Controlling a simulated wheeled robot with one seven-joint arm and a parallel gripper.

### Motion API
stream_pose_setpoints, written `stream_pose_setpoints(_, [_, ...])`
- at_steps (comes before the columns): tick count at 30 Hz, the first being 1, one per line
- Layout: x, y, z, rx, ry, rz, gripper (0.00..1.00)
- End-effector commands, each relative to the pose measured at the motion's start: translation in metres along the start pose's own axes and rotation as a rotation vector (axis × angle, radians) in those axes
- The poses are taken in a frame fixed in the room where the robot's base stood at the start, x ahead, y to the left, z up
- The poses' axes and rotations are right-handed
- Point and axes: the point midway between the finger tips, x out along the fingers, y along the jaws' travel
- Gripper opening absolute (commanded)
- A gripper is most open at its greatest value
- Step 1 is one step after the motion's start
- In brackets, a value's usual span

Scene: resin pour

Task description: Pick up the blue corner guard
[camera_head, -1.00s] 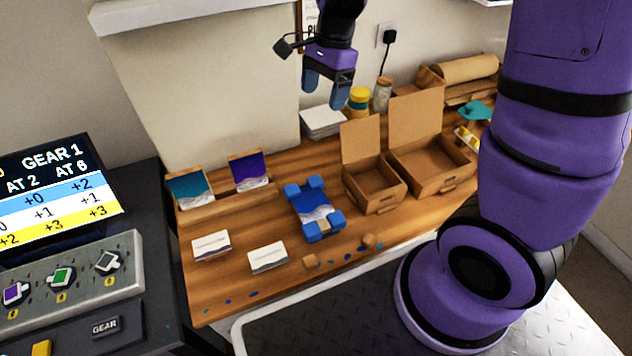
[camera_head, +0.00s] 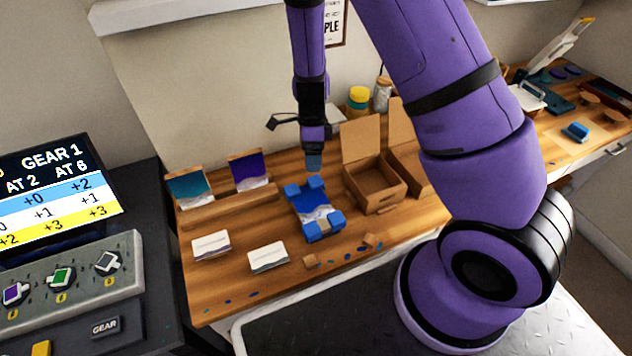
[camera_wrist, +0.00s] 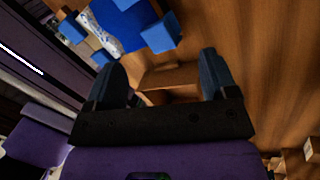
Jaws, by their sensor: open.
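Several blue corner guards sit on the corners of a blue and white panel (camera_head: 308,205) on the wooden bench: far left (camera_head: 292,190), far right (camera_head: 316,182), near left (camera_head: 313,232) and near right (camera_head: 337,219). My gripper (camera_head: 313,163) points down just behind the far right guard, apparently above the bench; the exact gap cannot be told. In the wrist view my gripper (camera_wrist: 165,78) has its fingers spread with no guard between them. A blue guard (camera_wrist: 160,35) lies beyond the fingers there, and the panel (camera_wrist: 122,22) shows at the top.
An open cardboard box (camera_head: 375,185) stands right of the panel, with another partly hidden by my arm. Card holders stand back left. Two white cards (camera_head: 211,245) (camera_head: 268,257) lie front left. A separate blue block (camera_head: 577,131) is far right.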

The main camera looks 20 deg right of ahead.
Motion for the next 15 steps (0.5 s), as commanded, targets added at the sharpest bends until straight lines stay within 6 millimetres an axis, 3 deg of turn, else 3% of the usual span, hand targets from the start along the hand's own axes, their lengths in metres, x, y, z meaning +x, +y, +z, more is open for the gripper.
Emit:
stream_pose_setpoints(8, [0.021,0.000,-0.001,-0.001,0.000,0.001,0.79])
stream_pose_setpoints(15, [0.053,-0.001,-0.006,0.000,0.001,0.002,0.79])
